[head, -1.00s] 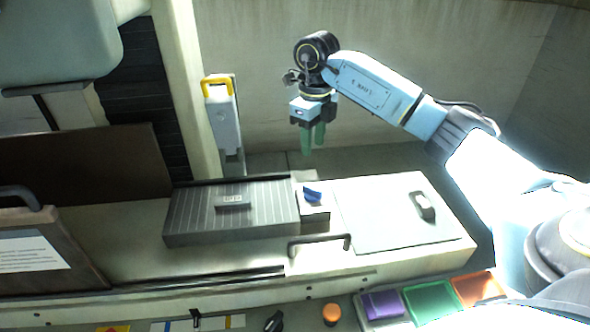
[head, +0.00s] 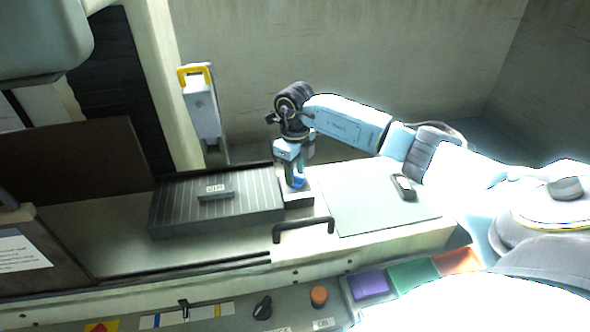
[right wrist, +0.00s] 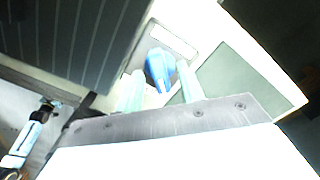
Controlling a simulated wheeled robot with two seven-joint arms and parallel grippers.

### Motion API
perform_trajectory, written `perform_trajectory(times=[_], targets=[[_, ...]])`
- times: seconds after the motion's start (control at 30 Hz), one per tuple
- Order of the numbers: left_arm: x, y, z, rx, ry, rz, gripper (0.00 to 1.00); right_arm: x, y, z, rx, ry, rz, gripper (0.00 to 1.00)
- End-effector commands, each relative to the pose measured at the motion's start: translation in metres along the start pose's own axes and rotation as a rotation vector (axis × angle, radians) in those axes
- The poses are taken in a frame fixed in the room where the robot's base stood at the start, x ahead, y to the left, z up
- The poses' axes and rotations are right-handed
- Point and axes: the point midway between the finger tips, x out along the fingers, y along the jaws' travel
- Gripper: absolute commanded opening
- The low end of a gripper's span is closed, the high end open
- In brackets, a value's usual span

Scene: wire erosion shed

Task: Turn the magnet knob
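In the right wrist view the knob (right wrist: 157,66) lies between the two fingertips, one on each side. The fingers are apart, and a gap shows by the left finger; I cannot tell whether the right one touches. My left gripper is not in view.
A dark part (head: 215,193) lies on the chuck. A black handle (head: 303,226) rises in front of the block. A grey mat (head: 370,212) with a small dark object (head: 403,187) is to the right. Colored bins (head: 413,274), a black knob (head: 262,307) and an orange button (head: 319,295) are along the front.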

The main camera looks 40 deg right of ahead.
Motion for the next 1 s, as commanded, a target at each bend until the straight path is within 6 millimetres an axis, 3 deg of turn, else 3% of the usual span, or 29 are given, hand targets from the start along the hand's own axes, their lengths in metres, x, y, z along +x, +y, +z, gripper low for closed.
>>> perform_trajectory(times=[0.13,0.43,0.73,1.0], targets=[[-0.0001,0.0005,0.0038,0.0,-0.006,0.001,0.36,-0.0002,0.0,0.0,0.0,0.0,0.0,0.38],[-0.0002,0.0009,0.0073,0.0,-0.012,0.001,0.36,-0.0005,0.0,0.0,0.0,0.0,0.0,0.0],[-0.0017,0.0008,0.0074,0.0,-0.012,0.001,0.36,-0.0011,-0.0001,0.0,0.023,0.0,0.0,0.0],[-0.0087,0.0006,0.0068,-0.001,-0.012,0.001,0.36,-0.0022,-0.0003,0.0001,0.162,0.0,0.001,0.0]])
